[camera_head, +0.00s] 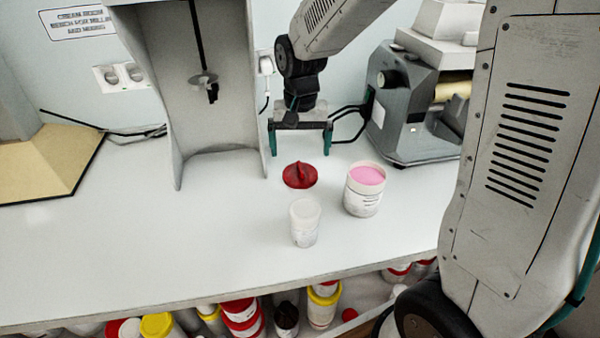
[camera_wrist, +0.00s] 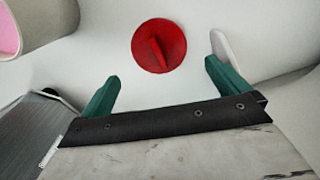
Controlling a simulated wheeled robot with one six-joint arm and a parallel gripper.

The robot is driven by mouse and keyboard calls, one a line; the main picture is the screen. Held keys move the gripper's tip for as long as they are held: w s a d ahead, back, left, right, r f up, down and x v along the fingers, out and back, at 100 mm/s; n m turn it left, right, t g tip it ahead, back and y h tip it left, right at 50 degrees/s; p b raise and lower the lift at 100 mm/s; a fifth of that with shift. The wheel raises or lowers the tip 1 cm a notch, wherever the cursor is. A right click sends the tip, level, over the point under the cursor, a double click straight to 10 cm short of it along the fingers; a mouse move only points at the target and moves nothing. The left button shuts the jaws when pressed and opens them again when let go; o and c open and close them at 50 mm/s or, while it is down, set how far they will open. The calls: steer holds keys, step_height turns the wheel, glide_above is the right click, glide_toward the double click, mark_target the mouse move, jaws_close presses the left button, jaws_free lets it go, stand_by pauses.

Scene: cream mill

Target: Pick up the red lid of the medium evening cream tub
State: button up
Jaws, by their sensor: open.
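The red lid (camera_head: 300,175) lies flat on the white bench, with a raised ridge across its top. In the wrist view the red lid (camera_wrist: 159,47) is beyond the fingertips, roughly midway between them. My gripper (camera_head: 300,148) is open and empty, with green fingers, above and behind the lid. It also shows in the wrist view (camera_wrist: 158,82). An open white tub (camera_head: 364,190) with pink cream stands to the right of the lid. It shows partly in the wrist view's top left corner (camera_wrist: 40,25). I cannot tell whether it is the medium evening tub.
A small white cup (camera_head: 305,222) stands in front of the lid. A grey mill (camera_head: 415,125) with rollers is at the back right. A tall grey stirrer stand (camera_head: 180,100) is at left. Tubs fill the shelf below. The left front bench is clear.

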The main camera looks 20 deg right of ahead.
mark_target(300, 166)
steer(key=f, duration=0.3)
steer(key=s+f, duration=0.1)
steer(key=shift+a+f, duration=0.15)
steer(key=shift+f, duration=0.25)
steer(key=shift+w+f, duration=0.1)
steer(key=shift+f, duration=0.5)
steer(key=c, duration=0.9)
